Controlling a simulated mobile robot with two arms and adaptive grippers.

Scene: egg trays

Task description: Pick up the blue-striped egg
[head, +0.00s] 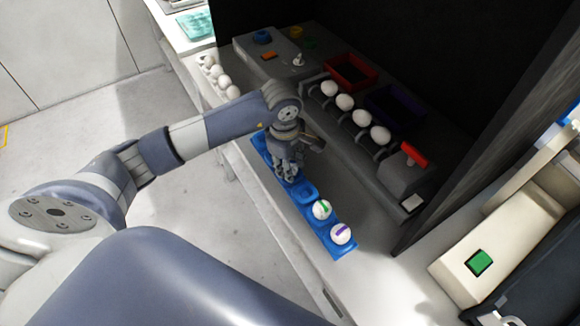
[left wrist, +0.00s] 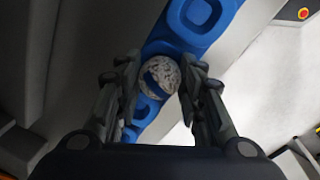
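A white speckled egg with a blue stripe (left wrist: 160,77) lies between the two fingers of my left gripper (left wrist: 161,70) in the left wrist view, over the blue tray (left wrist: 165,33). The fingers stand close on both sides of it; I cannot tell if they touch it. In the head view my left gripper (head: 287,170) points down over the far part of the blue tray (head: 345,254) and hides this egg. A green-striped egg (head: 322,210) and a purple-striped egg (head: 341,234) sit at the near end of the tray. My right gripper is not in view.
A row of white eggs (head: 344,102) sits on a grey holder behind the tray, near a red bin (head: 350,71) and a dark purple bin (head: 394,105). More white eggs (head: 217,72) sit at the left. A dark wall stands at the right.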

